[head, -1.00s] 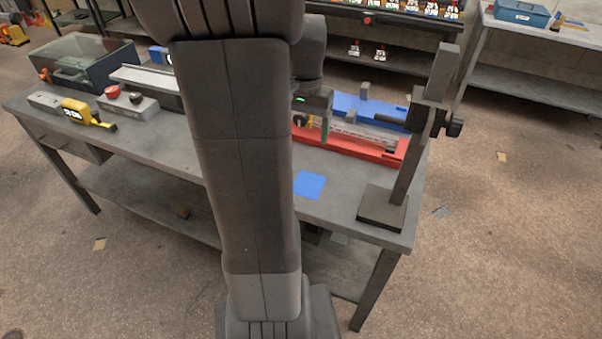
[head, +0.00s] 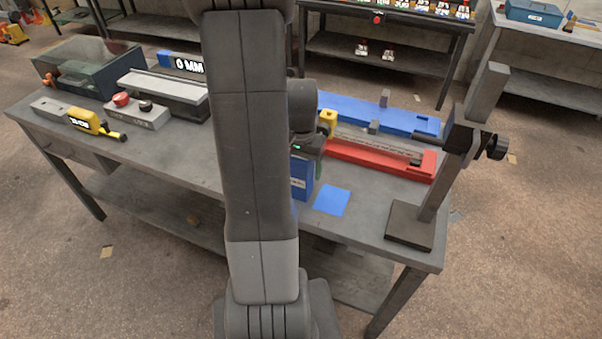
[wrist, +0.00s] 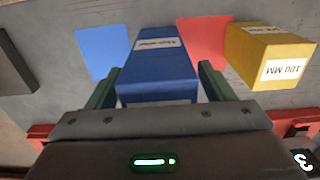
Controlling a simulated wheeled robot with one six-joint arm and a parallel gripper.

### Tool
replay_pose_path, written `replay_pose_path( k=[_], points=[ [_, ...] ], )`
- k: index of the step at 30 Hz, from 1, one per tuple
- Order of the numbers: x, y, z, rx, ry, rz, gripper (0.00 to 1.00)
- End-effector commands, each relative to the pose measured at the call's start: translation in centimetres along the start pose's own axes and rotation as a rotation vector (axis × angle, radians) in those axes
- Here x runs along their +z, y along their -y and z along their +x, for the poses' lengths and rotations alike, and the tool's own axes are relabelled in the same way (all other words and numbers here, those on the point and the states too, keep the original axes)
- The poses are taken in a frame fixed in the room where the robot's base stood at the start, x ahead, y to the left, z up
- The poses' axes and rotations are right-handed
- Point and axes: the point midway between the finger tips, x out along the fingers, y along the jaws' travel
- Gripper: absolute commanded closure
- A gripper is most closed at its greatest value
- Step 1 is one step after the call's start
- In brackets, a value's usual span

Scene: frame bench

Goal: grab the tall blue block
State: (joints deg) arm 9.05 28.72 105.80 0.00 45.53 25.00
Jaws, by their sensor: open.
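The tall blue block (wrist: 155,65) stands between the two green fingers of my gripper (wrist: 160,86) in the wrist view. It has a white label on its end. The fingers are apart, one on each side of it, with a visible gap at the right finger; contact at the left finger is unclear. In the head view the blue block (head: 301,178) stands on the bench, partly hidden by my arm, with my gripper (head: 308,152) at its top.
A yellow block (wrist: 268,55) marked 100 MM stands to the right in the wrist view. A flat blue square (head: 332,201) lies beside the blue block. A red rail (head: 380,160) lies behind, and a dark post stand (head: 411,226) stands at the right end.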

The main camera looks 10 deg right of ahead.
Motion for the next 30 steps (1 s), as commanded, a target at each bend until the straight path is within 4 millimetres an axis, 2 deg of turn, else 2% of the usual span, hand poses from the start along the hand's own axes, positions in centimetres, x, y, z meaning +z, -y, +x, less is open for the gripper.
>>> replay_pose_path(
  k=[3,11,22,30],
  points=[
    [0.0,-0.01,0.77,0.0,0.0,0.0,0.25],
    [-0.02,-0.01,0.92,0.0,-0.001,0.0,0.27],
    [-0.02,-0.01,0.89,0.0,-0.001,0.0,0.99],
    [-0.09,0.02,0.6,-0.001,-0.004,0.0,0.99]
  ],
)
